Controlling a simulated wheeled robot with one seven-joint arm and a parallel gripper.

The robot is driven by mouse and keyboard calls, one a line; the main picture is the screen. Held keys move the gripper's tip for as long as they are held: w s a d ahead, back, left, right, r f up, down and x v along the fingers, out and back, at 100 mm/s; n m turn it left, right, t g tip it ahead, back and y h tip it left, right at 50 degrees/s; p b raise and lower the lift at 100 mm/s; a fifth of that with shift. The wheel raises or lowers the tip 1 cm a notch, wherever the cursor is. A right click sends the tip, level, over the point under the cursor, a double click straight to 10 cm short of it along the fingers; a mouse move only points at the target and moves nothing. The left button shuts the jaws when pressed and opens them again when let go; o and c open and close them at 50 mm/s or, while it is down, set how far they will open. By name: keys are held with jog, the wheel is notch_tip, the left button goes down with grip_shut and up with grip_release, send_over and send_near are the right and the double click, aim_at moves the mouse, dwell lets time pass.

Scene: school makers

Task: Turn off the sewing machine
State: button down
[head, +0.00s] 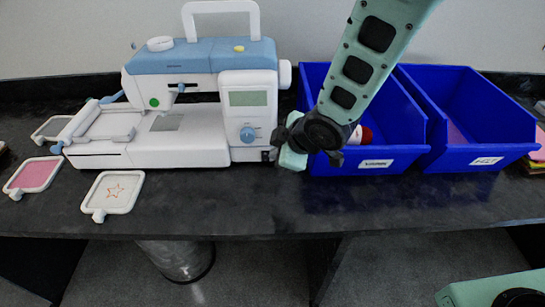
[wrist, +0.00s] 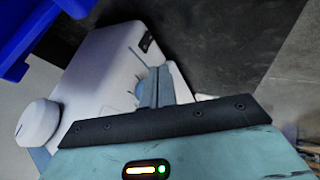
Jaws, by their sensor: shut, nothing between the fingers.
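The sewing machine (head: 195,85) is white and light blue and stands upright on the dark counter. It has a grey-green screen, a blue dial (head: 248,134) and a white handwheel (head: 285,74) on its right side. A small black switch-like part (head: 268,155) is low at its right end; a dark part also shows on the white body in the wrist view (wrist: 147,42). My gripper (head: 275,150) is shut and empty beside the machine's lower right end. In the wrist view the closed fingers (wrist: 156,84) point at the white body; contact cannot be told.
Two blue bins stand right of the machine; the left bin (head: 400,110) is close behind my arm. Embroidery hoops (head: 112,192) lie at the counter's left front. The dark counter (head: 230,210) is clear in front of the machine.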

jog(key=v, duration=0.3)
jog(key=w+v, duration=0.1)
jog(key=v, duration=0.1)
jog(key=shift+s+d+r, duration=0.1)
jog(key=shift+r, duration=0.35)
jog(key=s+d+r+m+g+h, duration=0.1)
jog(key=s+d+m+g, duration=0.1)
jog(key=s, duration=0.5)
jog(key=s+d+r+m+g+h, duration=0.1)
jog(key=s+d+r+m+g, duration=0.1)
jog(key=s, duration=0.6)
jog(key=s+d+r+m+g+h, duration=0.2)
jog(key=s+d+m, duration=0.2)
jog(key=s, duration=0.4)
jog(key=shift+r+m, duration=0.2)
jog(key=shift+m, duration=0.1)
